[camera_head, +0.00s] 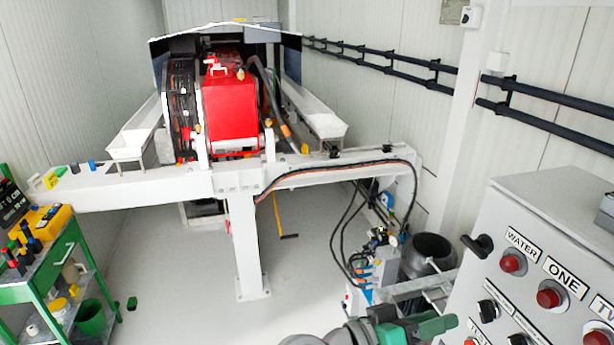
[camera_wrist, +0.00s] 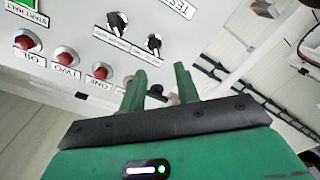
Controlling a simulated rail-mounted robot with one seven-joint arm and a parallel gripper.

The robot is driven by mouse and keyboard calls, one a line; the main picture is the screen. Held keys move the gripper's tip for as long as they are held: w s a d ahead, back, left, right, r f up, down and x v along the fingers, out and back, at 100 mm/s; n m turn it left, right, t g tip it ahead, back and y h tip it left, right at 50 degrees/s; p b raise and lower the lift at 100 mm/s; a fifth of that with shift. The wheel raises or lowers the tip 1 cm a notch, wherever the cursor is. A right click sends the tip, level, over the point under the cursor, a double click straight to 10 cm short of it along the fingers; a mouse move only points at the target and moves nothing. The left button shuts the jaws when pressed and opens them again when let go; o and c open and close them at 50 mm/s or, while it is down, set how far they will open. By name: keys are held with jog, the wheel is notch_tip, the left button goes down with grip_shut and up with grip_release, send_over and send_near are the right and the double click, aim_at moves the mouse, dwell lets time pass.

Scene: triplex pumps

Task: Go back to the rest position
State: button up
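My gripper (camera_head: 440,325) shows at the bottom edge of the head view, green and in front of the grey control panel (camera_head: 505,205). In the wrist view its two green fingers (camera_wrist: 160,80) stand apart with nothing held between them. The panel (camera_wrist: 75,20) also shows there, tilted, behind and to the left of the fingers. A dark knob shows in the gap behind the fingers, apparently on the panel. The head view does not show clearly how far the gripper is from the panel.
Red buttons (camera_head: 513,262) and black knobs (camera_head: 488,310) stick out of the panel. A white frame (camera_head: 240,180) carries a red pump unit (camera_head: 230,105) at the back. A green cart (camera_head: 50,270) with tools stands left. The floor (camera_head: 180,285) between is mostly clear.

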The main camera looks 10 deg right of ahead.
jog(key=w+a+r+n+t+y, duration=0.3)
jog(key=a+r+t+y, duration=0.4)
jog(key=a+r+t, duration=0.55)
jog(key=s+a+r+n+t+y, duration=0.5)
jog(key=s+a+r+t+y, duration=0.6)
jog(key=r, duration=0.4)
notch_tip(320, 180, up, 14)
jog(key=s+a+p, duration=0.1)
jog(key=s+p, duration=0.1)
jog(key=p, duration=1.1)
jog(key=shift+a+f+g, duration=0.15)
jog(key=shift+a+g, duration=0.2)
jog(key=shift+a, duration=0.05)
grip_shut()
